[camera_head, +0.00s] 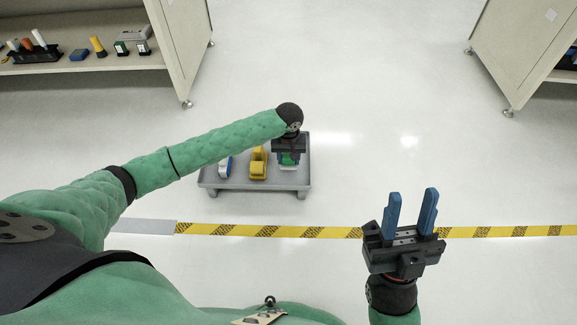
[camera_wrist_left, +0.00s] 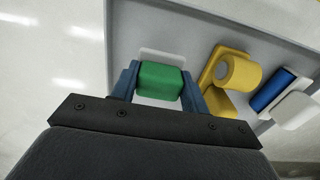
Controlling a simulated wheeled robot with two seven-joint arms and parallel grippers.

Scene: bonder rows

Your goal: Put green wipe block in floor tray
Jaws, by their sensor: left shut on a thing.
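The green wipe block (camera_wrist_left: 160,82) is between the blue fingers of my left gripper (camera_wrist_left: 160,88) in the left wrist view. In the head view my left gripper (camera_head: 288,155) is over the right part of the grey floor tray (camera_head: 215,182), and the green block (camera_head: 289,159) shows just below it. A white part of the block shows beside the green. I cannot tell whether the block touches the tray floor. My right gripper (camera_head: 410,217) is open and empty, its blue fingers apart, to the right of the tray.
In the tray are a yellow object (camera_head: 258,163) and a blue-and-white object (camera_head: 224,166). Shelves with several items stand at upper left (camera_head: 80,62) and upper right (camera_head: 535,55). A yellow-black tape line (camera_head: 300,232) crosses the floor. The floor between the shelves is clear.

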